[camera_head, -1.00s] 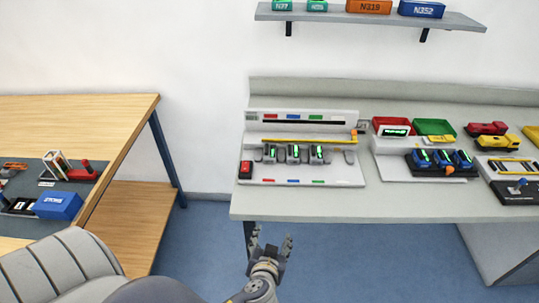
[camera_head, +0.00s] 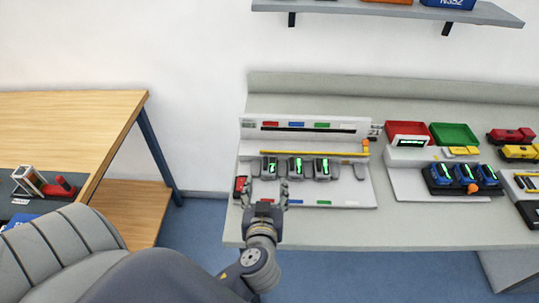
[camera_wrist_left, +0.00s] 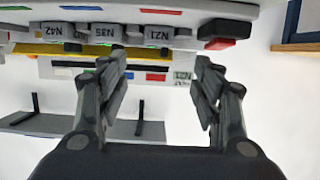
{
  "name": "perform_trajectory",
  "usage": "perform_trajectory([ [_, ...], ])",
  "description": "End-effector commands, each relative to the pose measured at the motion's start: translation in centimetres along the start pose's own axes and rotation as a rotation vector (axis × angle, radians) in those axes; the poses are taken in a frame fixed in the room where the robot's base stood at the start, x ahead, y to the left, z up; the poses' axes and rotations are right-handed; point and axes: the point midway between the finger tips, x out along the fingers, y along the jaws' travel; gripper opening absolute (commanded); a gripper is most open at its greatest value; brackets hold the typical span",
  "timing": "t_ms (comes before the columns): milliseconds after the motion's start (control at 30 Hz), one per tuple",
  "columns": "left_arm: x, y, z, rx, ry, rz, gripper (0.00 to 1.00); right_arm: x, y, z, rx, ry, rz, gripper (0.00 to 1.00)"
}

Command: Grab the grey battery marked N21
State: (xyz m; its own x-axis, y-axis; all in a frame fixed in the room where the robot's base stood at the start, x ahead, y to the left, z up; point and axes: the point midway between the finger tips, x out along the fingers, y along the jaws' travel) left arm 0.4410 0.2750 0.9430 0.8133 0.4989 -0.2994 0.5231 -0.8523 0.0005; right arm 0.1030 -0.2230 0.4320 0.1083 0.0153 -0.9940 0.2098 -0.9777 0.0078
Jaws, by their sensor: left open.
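Three grey batteries with green lit displays stand in a row in the white rack (camera_head: 335,196) on the grey bench. The leftmost one in the head view is the battery N21 (camera_head: 270,167). Its end marked N21 (camera_wrist_left: 160,34) shows upside down in the left wrist view, beside batteries marked N35 (camera_wrist_left: 103,33) and N42 (camera_wrist_left: 60,31). My left gripper (camera_head: 267,188) is open and empty, in front of N21. In the left wrist view its fingers (camera_wrist_left: 160,57) point towards the rack, with N21 beyond the gap between them. Contact is not visible. My right gripper is out of view.
A red block (camera_head: 240,186) sits at the rack's left end, close to my gripper. A yellow bar (camera_head: 310,155) runs behind the batteries. To the right stand a second stand with blue batteries (camera_head: 462,178), red and green bins (camera_head: 455,133). A shelf (camera_head: 370,10) hangs above.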

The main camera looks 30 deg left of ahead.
Motion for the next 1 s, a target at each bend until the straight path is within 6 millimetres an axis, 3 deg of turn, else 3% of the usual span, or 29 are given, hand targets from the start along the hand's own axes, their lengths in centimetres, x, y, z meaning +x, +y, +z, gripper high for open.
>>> perform_trajectory([
  [200,2.6,0.0,-0.4,0.004,0.003,-0.001,0.6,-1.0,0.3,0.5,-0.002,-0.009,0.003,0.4],
  [500,5.7,0.0,-0.3,0.002,0.001,0.0,0.6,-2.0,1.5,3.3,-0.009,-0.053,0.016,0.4],
  [767,8.8,0.3,-1.6,0.004,0.002,-0.002,0.6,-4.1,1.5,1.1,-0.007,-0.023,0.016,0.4],
  [1000,10.8,0.3,-1.0,0.001,0.0,0.0,0.6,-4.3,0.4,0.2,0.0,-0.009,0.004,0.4],
])
